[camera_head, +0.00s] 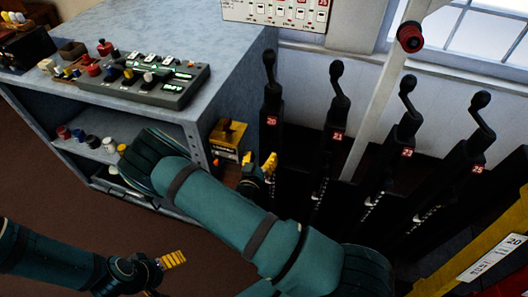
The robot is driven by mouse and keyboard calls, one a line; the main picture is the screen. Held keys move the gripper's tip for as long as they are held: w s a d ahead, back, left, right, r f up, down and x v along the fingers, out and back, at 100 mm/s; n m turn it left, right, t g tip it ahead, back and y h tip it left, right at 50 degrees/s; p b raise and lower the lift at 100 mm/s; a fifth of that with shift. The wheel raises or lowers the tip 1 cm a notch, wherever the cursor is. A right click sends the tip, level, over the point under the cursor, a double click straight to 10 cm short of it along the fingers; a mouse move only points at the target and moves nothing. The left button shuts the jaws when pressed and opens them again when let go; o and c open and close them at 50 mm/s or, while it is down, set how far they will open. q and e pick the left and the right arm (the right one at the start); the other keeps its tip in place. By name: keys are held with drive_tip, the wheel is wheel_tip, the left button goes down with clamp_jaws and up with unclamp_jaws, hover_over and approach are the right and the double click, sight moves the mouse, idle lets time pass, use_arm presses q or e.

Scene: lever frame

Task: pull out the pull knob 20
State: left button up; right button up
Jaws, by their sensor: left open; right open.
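A row of black levers stands on the right, and the leftmost lever (270,90) carries a small red label that seems to read 20. A yellow sign plate (492,258) at the lower right also reads 20. No knob is clearly marked 20, and I cannot tell which part is pull knob 20. My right gripper (261,163) is open, just left of the leftmost lever's base and right of a small yellow box with a knob (229,137). Whether it touches either is unclear. My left gripper (172,261) is open and empty over the brown floor.
A grey cabinet (215,75) fills the upper left, with a control box (145,82) and several coloured knobs on top. A red-and-black round knob (410,37) sits on a pale pole. My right arm hides part of the cabinet and floor. The lower-left floor is largely clear.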

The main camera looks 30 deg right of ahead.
sight(267, 145)
drive_tip(key=shift+x, duration=1.3)
drive_tip(key=shift+c, duration=0.2)
clamp_jaws()
